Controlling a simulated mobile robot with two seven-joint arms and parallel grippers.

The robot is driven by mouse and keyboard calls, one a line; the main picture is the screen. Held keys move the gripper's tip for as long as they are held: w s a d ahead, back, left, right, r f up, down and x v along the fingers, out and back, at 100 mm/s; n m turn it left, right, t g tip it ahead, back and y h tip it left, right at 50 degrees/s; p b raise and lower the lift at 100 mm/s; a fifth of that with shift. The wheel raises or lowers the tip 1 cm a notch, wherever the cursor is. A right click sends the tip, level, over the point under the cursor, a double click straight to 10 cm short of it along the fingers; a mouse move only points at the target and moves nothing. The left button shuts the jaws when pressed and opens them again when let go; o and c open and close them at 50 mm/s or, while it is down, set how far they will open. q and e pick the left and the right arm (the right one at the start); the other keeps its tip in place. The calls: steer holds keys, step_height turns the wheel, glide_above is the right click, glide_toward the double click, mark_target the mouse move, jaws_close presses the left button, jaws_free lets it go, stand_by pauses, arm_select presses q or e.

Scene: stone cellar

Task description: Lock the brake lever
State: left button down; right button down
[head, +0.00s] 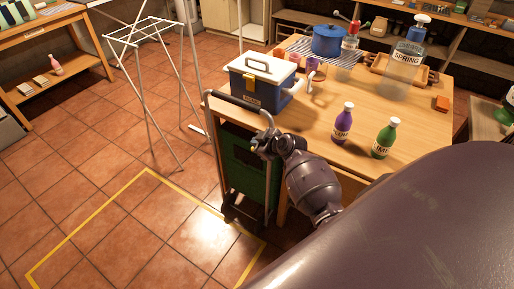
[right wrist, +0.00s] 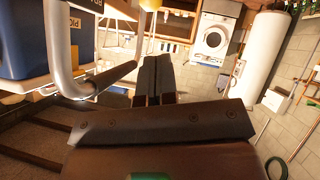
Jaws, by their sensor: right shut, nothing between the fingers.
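A hand truck (head: 214,150) stands upright at the table's left end, with a dark bar handle (head: 236,103) on top and a green crate (head: 240,170) on it. I cannot make out a separate brake lever; the truck's lower part is small and shadowed. My right gripper (head: 262,144) is beside the truck's upper frame, in front of the crate. In the right wrist view its fingers (right wrist: 152,82) are together and empty. A bent grey tube with a dark grip (right wrist: 116,75) is just left of the fingers there, apparently the truck's handle. My left gripper is out of view.
The wooden table (head: 320,125) holds a blue cooler box (head: 262,88), a purple bottle (head: 342,124), a green bottle (head: 384,140) and a blue pot (head: 328,40). A white drying rack (head: 150,40) stands behind. Yellow tape (head: 85,225) marks open tiled floor at left.

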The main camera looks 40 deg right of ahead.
steer(key=shift+w+d+f, duration=0.15)
steer(key=shift+w+f, duration=0.05)
steer(key=shift+f, duration=0.45)
steer(key=shift+w+d+f, duration=0.15)
steer(key=shift+w+f, duration=0.1)
steer(key=shift+f, duration=0.35)
steer(key=shift+w+d+f, duration=0.15)
steer(key=shift+w+f, duration=0.05)
steer(key=shift+f, duration=0.45)
steer(key=shift+s+a+f+b, duration=0.1)
steer(key=shift+a+f+b, duration=0.2)
steer(key=shift+b, duration=0.3)
steer(key=shift+f+n+h, duration=0.15)
steer(key=shift+n+h, duration=0.15)
steer(key=f+n+t+h+b, duration=0.1)
steer(key=a+f+n+t+h+b, duration=0.1)
steer(key=f+b, duration=0.1)
steer(key=a+f+n+t+h+b, duration=0.1)
steer(key=f+n+b, duration=0.1)
steer(key=shift+s+f, duration=0.25)
steer(key=shift+s, duration=0.15)
